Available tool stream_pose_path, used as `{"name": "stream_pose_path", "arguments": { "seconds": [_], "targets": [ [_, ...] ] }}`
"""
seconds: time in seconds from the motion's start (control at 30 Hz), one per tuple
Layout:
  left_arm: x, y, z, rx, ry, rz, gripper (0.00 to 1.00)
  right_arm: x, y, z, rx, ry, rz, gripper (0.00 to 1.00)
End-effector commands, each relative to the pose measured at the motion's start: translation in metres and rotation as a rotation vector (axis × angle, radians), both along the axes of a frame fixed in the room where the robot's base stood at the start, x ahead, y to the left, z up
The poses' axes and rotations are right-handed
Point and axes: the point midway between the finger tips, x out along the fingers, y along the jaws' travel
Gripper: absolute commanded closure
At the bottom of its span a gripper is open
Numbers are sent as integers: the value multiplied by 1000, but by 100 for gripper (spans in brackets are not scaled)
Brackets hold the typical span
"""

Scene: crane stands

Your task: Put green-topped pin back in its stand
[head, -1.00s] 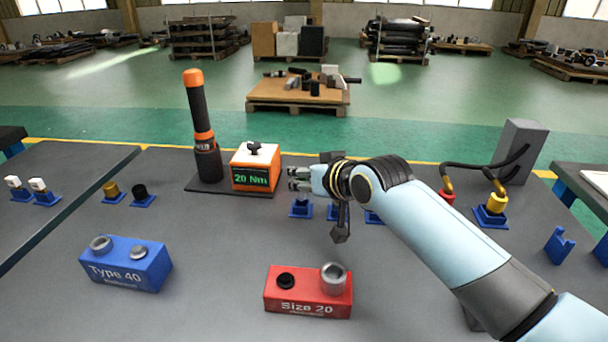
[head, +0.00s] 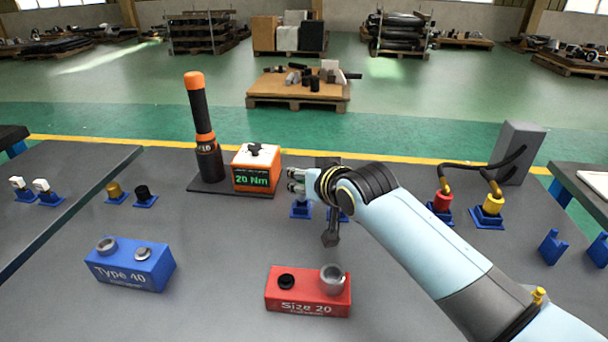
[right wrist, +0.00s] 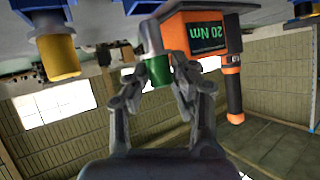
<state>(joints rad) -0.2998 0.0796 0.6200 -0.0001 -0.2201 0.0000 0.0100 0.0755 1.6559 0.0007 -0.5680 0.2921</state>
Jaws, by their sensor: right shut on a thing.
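My right gripper (head: 296,183) reaches in from the right, just in front of the orange-and-white box marked 20 Nm. In the right wrist view, its fingers (right wrist: 158,80) are closed around the green-topped pin (right wrist: 158,70), whose grey body points away from the gripper. In the head view, the gripper hides the pin. A small blue stand (head: 300,210) is on the table just below the gripper, and another blue stand (head: 338,216) is partly hidden by my arm. I cannot tell whether the pin touches a stand. My left gripper is not in view.
The 20 Nm box (head: 255,170) and an upright orange-and-black tool (head: 203,125) stand behind the gripper. A red block (head: 308,308) and a blue block (head: 130,277) sit in front. Cabled red and yellow connectors (head: 491,205) and an empty-looking blue stand (head: 553,247) are right.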

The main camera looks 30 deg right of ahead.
Motion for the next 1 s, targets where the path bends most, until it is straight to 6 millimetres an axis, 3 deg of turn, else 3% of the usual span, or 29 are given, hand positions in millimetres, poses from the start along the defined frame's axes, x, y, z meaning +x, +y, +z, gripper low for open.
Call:
{"name": "stream_pose_path", "arguments": {
  "seconds": [0.3,0.67,1.0],
  "targets": [
    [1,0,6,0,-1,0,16,0,1,0,3,-2,-125,100],
    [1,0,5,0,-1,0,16,0,1,-2,3,-2,-125,100],
    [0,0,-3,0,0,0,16,0,1,-15,3,-2,-125,100]
  ]
}}
